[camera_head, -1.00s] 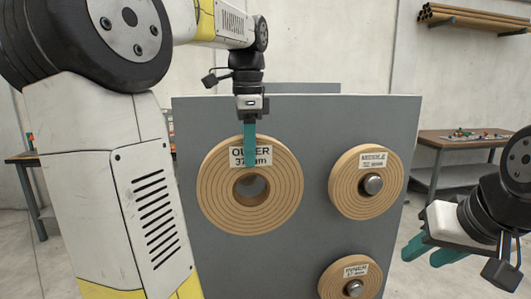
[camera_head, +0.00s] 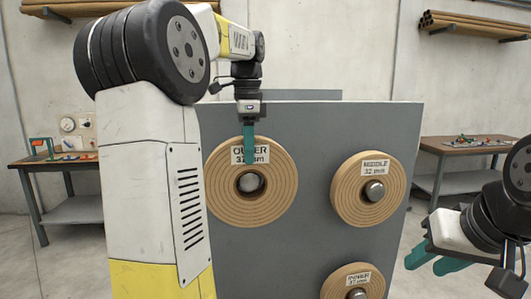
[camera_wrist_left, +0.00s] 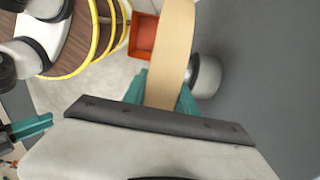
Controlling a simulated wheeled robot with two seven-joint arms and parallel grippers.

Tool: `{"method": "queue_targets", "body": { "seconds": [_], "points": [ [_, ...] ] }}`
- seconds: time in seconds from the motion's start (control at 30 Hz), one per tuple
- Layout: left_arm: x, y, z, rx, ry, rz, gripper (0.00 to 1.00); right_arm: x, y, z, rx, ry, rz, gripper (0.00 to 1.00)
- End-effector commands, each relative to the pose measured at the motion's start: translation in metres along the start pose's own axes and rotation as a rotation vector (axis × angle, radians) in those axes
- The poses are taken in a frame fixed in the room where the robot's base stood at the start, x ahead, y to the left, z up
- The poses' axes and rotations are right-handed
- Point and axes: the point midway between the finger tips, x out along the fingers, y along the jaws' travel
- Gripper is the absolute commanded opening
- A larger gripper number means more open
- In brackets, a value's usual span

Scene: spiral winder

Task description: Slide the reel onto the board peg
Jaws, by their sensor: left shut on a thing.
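The large tan reel labelled OUTER (camera_head: 222,190) is upright in front of the grey board (camera_head: 310,130). My left gripper (camera_head: 249,150) is shut on its top rim from above. A silver peg end (camera_head: 251,182) shows through the reel's centre hole, close to centred. In the left wrist view the reel (camera_wrist_left: 170,50) is edge-on between the fingers (camera_wrist_left: 163,95), apart from the board (camera_wrist_left: 270,80). The peg (camera_wrist_left: 207,75) shows between reel and board; how far it enters the hole is hidden. My right gripper (camera_head: 435,263) is open and empty at the lower right.
Two other reels sit on board pegs: MIDDLE (camera_head: 350,200) and a lower one (camera_head: 335,284). A workbench (camera_head: 470,146) stands behind at right, another (camera_head: 60,160) at left. The left wrist view shows an orange bin (camera_wrist_left: 143,37) below.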

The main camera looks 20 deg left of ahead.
Motion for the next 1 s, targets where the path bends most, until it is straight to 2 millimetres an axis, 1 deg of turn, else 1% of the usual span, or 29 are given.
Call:
{"method": "queue_targets", "body": {
  "seconds": [0.3,0.6,1.0],
  "points": [
    [-0.001,-0.022,0.0,-0.001,0.001,-0.003,0.0,0.0,0.0,0.0,0.0,0.0,0.0,0.36],
    [-0.001,-0.04,0.0,-0.001,0.002,-0.003,0.0,0.0,0.0,0.0,0.0,0.0,0.0,0.36],
    [0.004,-0.045,0.0,0.0,0.002,-0.003,0.0,0.0,0.0,0.0,0.0,0.0,0.0,0.36]
  ]
}}
